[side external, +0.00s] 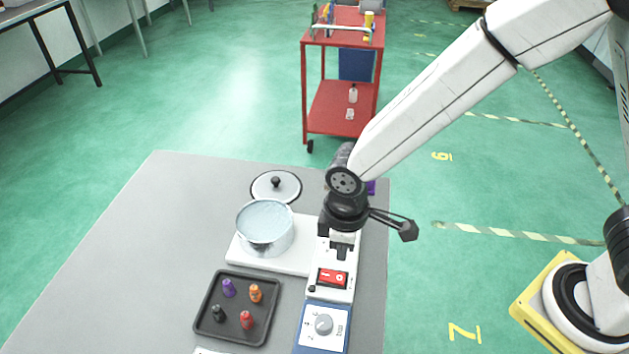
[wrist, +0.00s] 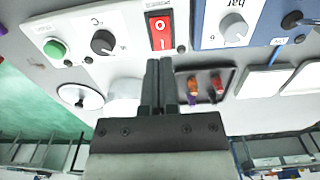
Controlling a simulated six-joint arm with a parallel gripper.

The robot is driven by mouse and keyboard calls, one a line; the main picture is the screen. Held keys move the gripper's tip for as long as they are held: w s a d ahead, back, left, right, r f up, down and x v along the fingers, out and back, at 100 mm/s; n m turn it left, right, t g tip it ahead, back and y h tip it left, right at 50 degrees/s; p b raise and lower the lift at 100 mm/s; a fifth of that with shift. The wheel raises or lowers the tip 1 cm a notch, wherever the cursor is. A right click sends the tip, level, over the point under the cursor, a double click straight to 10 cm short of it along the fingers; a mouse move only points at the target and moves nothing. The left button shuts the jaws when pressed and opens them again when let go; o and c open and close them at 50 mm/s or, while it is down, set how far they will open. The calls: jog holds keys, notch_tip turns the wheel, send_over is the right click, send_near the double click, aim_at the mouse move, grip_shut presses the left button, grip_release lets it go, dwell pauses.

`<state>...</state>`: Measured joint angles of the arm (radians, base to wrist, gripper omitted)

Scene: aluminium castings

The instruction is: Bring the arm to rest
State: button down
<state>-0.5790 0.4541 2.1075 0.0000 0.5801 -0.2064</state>
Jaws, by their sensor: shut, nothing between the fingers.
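My gripper (side external: 342,252) points down over the white control panel (side external: 324,291) on the grey table, close to the red rocker switch (side external: 333,278). In the wrist view my gripper (wrist: 159,62) has its two fingers together with nothing between them. The tips end just below the red switch (wrist: 161,32) in that picture. I cannot tell whether they touch the panel. The blue panel (side external: 307,340) with a grey knob (side external: 323,325) lies nearer the camera.
A pot (side external: 265,230) stands on a white plate left of my gripper, with a glass lid (side external: 276,187) behind it. A black tray (side external: 207,325) holds several coloured pegs. A red cart (side external: 326,112) stands on the floor beyond. The table's left part is clear.

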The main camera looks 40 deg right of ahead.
jog(key=s+d+r+m+t, duration=0.1)
jog(key=d+m, duration=0.3)
jog(key=d, duration=0.6)
jog(key=s+d+r+m+t, duration=0.1)
jog(key=d+r+m, duration=0.3)
jog(key=d, duration=0.6)
jog(key=shift+s+d+m+t, duration=0.3)
jog(key=shift+s+m, duration=0.2)
jog(key=shift+s, duration=0.2)
